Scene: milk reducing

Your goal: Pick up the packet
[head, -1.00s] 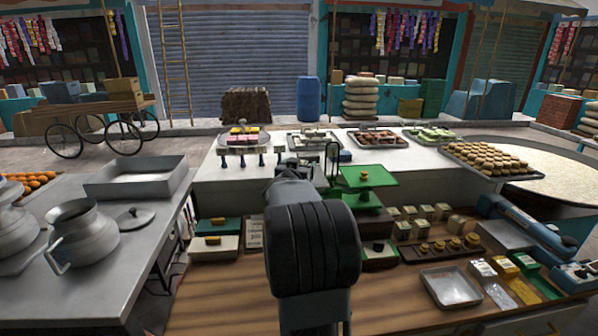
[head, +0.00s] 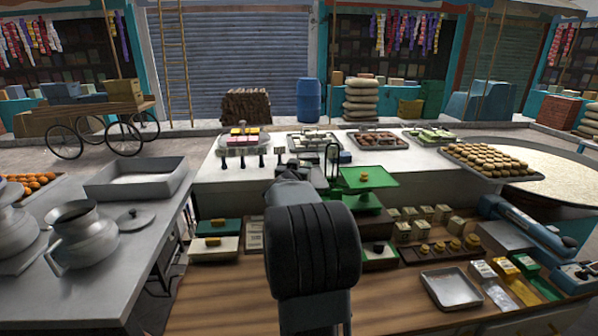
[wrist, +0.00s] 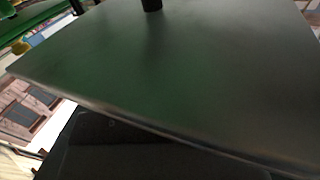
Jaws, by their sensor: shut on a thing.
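My gripper (head: 312,170) is mostly hidden behind my own arm in the head view, near the green scale. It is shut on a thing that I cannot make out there. A large, flat, dark grey-green surface (wrist: 190,75) fills most of the wrist view, very close to the camera. I cannot tell whether it is the held thing. Several packets lie at the front right of the wooden table: a clear-white one (head: 497,296), a yellow one (head: 524,291) and a green one (head: 545,286).
The green scale (head: 364,179) stands just right of my gripper. Small boxes (head: 418,218) and a metal tray (head: 450,289) are on the wooden table (head: 400,302). The white counter (head: 225,172) behind holds trays of sweets. Metal pots (head: 85,240) stand on the left table.

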